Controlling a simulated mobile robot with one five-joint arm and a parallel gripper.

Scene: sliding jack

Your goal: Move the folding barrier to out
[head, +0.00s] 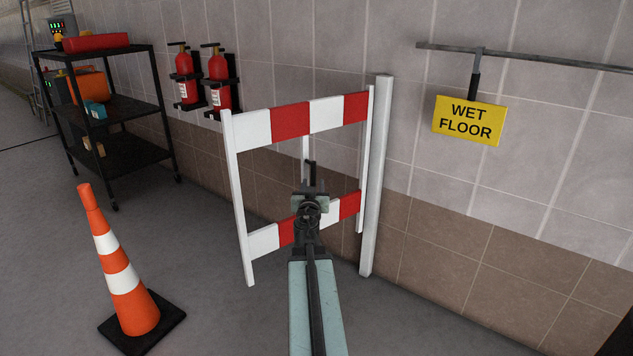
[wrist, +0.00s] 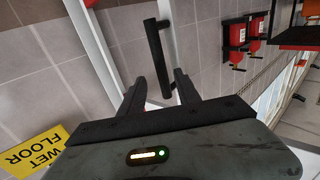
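The folding barrier (head: 290,121) has red and white boards between white posts. It stands in front of the tiled wall, beside a pale upright post (head: 377,180). My gripper (head: 311,188) is in front of the barrier's opening, between the upper and lower boards, and hides part of the lower board. In the wrist view, my gripper (wrist: 159,80) has its two dark fingers apart. A black bar handle (wrist: 157,55) shows between and beyond the fingertips. The fingers are not closed on it; I cannot tell how deep it sits between them.
An orange and white cone (head: 122,272) stands on the floor at left. A black shelf (head: 115,109) and two fire extinguishers (head: 218,82) are behind. A yellow wet floor sign (head: 468,121) hangs from a wall rail (head: 530,58) at right. Floor between cone and barrier is clear.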

